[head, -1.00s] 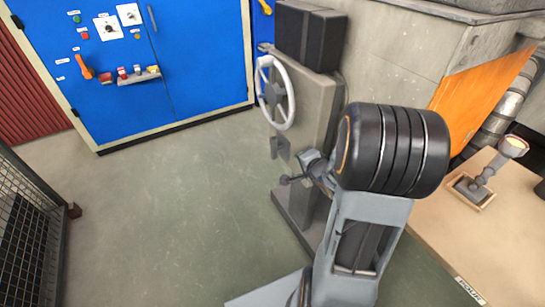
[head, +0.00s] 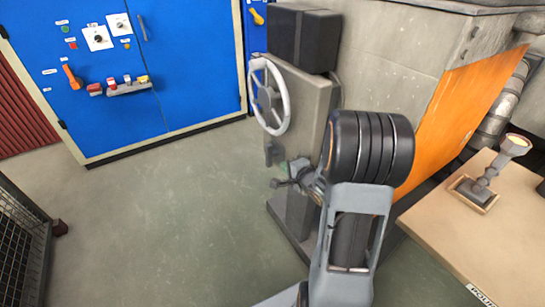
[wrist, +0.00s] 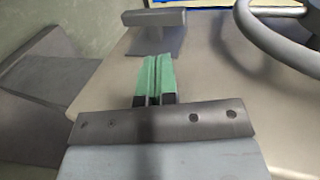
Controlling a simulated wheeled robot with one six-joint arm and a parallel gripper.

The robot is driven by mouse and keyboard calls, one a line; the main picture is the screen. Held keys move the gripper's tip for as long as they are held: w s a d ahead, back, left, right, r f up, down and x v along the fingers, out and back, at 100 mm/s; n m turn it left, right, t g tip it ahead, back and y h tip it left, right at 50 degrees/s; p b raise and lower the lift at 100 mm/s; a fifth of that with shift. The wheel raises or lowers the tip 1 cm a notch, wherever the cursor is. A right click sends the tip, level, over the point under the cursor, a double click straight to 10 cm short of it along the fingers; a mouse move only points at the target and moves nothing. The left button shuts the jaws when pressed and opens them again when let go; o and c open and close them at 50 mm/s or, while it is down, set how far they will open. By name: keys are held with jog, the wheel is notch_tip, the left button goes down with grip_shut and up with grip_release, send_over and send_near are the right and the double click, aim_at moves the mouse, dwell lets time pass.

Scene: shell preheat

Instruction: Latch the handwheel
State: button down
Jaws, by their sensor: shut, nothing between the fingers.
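The handwheel (head: 285,112) is a light grey spoked ring on the side of a grey upright housing (head: 309,112). Part of its rim (wrist: 262,38) shows at the upper right in the wrist view. Below the wheel, a small grey latch-like handle (head: 270,153) stands out from the housing; in the wrist view a T-shaped grey handle (wrist: 154,18) lies beyond my fingertips. My gripper (head: 281,175) is just below that handle, apart from the wheel. In the wrist view its green-padded fingers (wrist: 157,62) are together and empty. Whether they touch the housing I cannot tell.
A blue cabinet (head: 150,45) with knobs and an orange lever stands at the back left. A dark box (head: 300,38) tops the housing. A tan table (head: 445,240) with a stamp-like tool (head: 485,185) is at right. A mesh cage (head: 20,240) is at left. The floor between is clear.

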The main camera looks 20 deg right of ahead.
aim_at(269, 151)
jog(key=x, duration=0.2)
jog(key=b+x, duration=0.1)
jog(key=x, duration=0.2)
jog(key=b+x, duration=0.1)
jog(key=x, duration=0.2)
jog(key=shift+w+r, duration=0.2)
jog(key=shift+w, duration=0.1)
jog(key=shift+w+a+r+b, duration=0.1)
jog(key=shift+w+b, duration=0.2)
jog(key=shift+w, duration=0.45)
